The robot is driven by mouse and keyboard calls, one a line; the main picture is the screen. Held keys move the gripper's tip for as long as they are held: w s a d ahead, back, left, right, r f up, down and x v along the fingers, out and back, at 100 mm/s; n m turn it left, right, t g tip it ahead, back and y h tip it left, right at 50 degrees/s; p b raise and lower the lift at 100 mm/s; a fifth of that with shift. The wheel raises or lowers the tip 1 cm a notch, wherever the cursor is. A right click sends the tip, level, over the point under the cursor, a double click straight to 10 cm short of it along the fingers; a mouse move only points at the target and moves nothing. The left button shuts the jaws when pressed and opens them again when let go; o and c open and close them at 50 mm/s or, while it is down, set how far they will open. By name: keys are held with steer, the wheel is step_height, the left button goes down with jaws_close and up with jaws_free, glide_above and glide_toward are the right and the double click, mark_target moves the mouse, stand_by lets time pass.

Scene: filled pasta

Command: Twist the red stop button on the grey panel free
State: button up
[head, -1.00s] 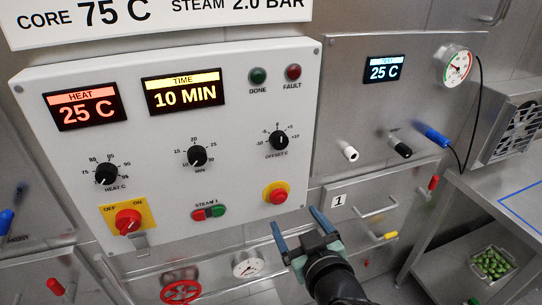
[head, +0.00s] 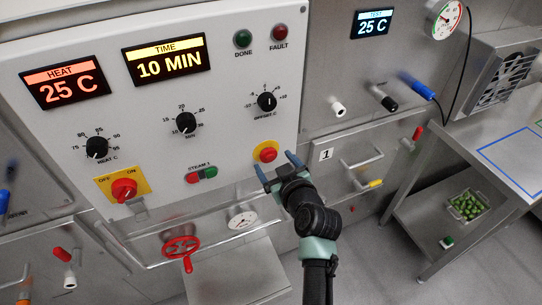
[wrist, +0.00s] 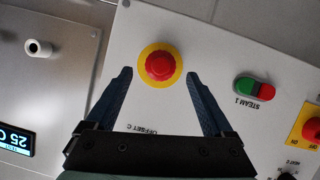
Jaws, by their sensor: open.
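The red stop button (head: 267,154) sits on a round yellow plate at the lower right of the grey panel (head: 225,120). In the wrist view the red stop button (wrist: 160,66) shows whole, on its yellow ring. My gripper (head: 276,168) is open and empty, close to the button at its lower right. In the wrist view my gripper's fingers (wrist: 158,78) are spread wide, one to each side of the button's lower edge. I see no contact between the fingers and the button.
The red rotary switch (head: 123,189), the green-red STEAM 1 button (head: 201,174) and the OFFSET dial (head: 267,102) are on the same panel. A red valve wheel (head: 181,247) and a gauge (head: 242,217) lie below. A steel table (head: 440,200) stands at right.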

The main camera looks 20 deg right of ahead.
mark_target(270, 157)
steer(key=shift+x, duration=1.65)
